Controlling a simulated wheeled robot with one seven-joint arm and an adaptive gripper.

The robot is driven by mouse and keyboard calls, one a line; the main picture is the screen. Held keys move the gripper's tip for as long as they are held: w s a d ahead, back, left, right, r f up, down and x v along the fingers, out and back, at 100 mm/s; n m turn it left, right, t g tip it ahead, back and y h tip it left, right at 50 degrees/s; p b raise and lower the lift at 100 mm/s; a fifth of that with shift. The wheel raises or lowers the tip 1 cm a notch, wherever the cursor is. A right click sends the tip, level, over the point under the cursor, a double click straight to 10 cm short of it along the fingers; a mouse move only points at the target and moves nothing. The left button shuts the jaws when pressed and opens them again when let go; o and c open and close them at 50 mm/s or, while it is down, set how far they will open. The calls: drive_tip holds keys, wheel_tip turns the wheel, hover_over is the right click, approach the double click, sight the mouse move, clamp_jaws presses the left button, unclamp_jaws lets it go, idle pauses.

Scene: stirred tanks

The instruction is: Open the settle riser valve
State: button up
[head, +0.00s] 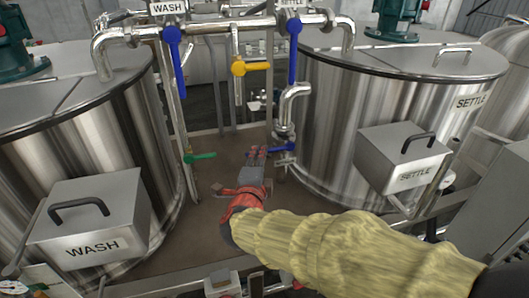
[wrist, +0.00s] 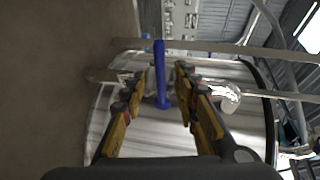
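A low blue valve lever (head: 279,149) sits on the vertical riser pipe (head: 285,118) beside the SETTLE tank (head: 345,110). The lever lies roughly level, across the pipe. My gripper (head: 257,152) is just left of the lever in the head view, with its fingers pointing toward the back. In the wrist view the blue lever (wrist: 160,75) shows between the two spread fingers of my gripper (wrist: 158,85), with gaps on both sides. My gripper is open and holds nothing. Whether a finger touches the lever cannot be told.
A green lever (head: 200,156) is low near the WASH tank (head: 95,145). The SETTLE box (head: 404,158) juts out on the right. Brown floor lies between the tanks.

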drive_tip(key=x, duration=0.5)
drive_tip(key=shift+w+b, duration=0.1)
drive_tip(key=shift+b, duration=0.3)
drive_tip(key=c, duration=0.3)
drive_tip(key=c, duration=0.4)
clamp_jaws()
